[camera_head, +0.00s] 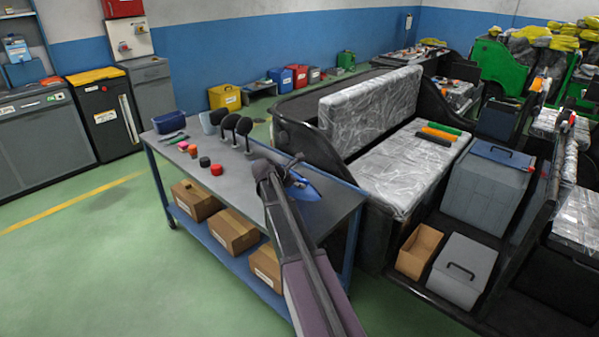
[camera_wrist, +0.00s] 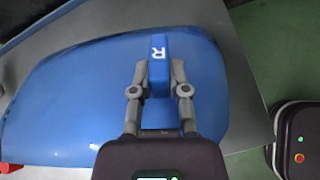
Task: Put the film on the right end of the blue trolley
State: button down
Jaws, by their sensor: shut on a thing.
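My gripper (camera_head: 283,172) is over the right end of the blue trolley (camera_head: 335,212), with the arm reaching in from the lower right. In the wrist view my gripper (camera_wrist: 159,75) is shut on an upright blue tab marked with a white R. The tab stands on a glossy, curved blue sheet, which I take to be the film (camera_wrist: 85,95). The film also shows in the head view (camera_head: 304,189), partly hidden by my gripper. The trolley's grey top (camera_wrist: 245,75) shows beyond it. I cannot tell whether the film touches the top.
Dark round-headed parts (camera_head: 236,128), a red puck (camera_head: 216,169) and a blue bin (camera_head: 169,122) stand on the trolley's left half. Cardboard boxes (camera_head: 232,231) sit on its lower shelf. A rickshaw with a plastic-wrapped seat (camera_head: 400,165) stands close to the right.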

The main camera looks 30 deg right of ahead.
jog(key=w+d+r+n+t+h+b, duration=0.2)
jog(key=w+t, duration=0.1)
jog(key=w+d+n+t+h+b, duration=0.1)
jog(key=w, duration=0.1)
jog(key=shift+d+r+t, duration=0.1)
jog(key=shift+r+t, duration=0.2)
jog(key=shift+r, duration=0.1)
jog(key=shift+w+d+r+n+t+h, duration=0.1)
jog(key=shift+w+r+n+t+h, duration=0.2)
jog(key=shift+r+n+h, duration=0.1)
jog(key=shift+f+b, duration=0.2)
jog(key=shift+b, duration=0.2)
jog(key=b, duration=1.1)
send_over(300, 203)
notch_tip(300, 203, down, 11)
jog(key=shift+r, duration=0.1)
jog(key=shift+f+b, duration=1.4)
jog(key=shift+f, duration=0.1)
jog(key=c, duration=0.5)
grip_release()
jog(key=shift+c, duration=0.2)
jog(key=shift+r, duration=0.15)
